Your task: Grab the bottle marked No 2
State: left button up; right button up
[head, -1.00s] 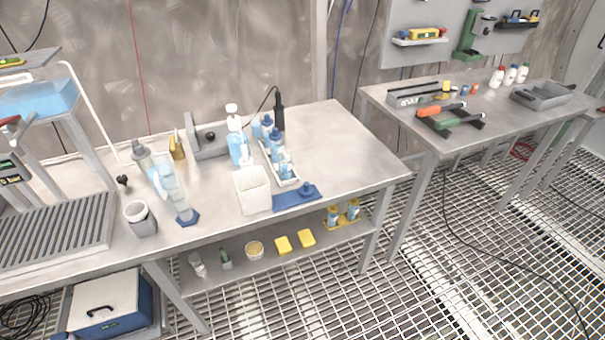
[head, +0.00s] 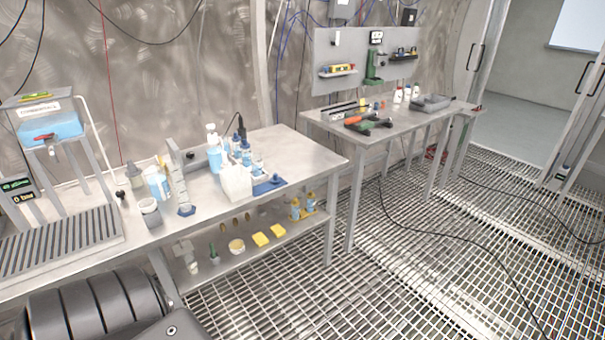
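No marking "No 2" can be read on any bottle in the head view. A blue bottle with a white cap (head: 214,150) stands on the near steel table. Several smaller blue-labelled bottles (head: 245,152) stand close together beside it, partly hidden by a white container (head: 236,182). More small bottles (head: 295,209) stand on the lower shelf. White bottles (head: 398,95) stand on the far table. Neither of my grippers is in view; a dark grey ribbed part of my own body shows at the lower left.
The near table (head: 309,157) has bare room at its right end. A slatted rack (head: 60,243) and a blue tank (head: 50,130) are at the left. Yellow blocks (head: 261,239) lie on the lower shelf. A black cable (head: 490,270) crosses the open grating floor.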

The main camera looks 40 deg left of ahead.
aim_at(256, 164)
jog(key=z, duration=0.15)
jog(key=i, duration=2.5)
jog(key=u, duration=0.35)
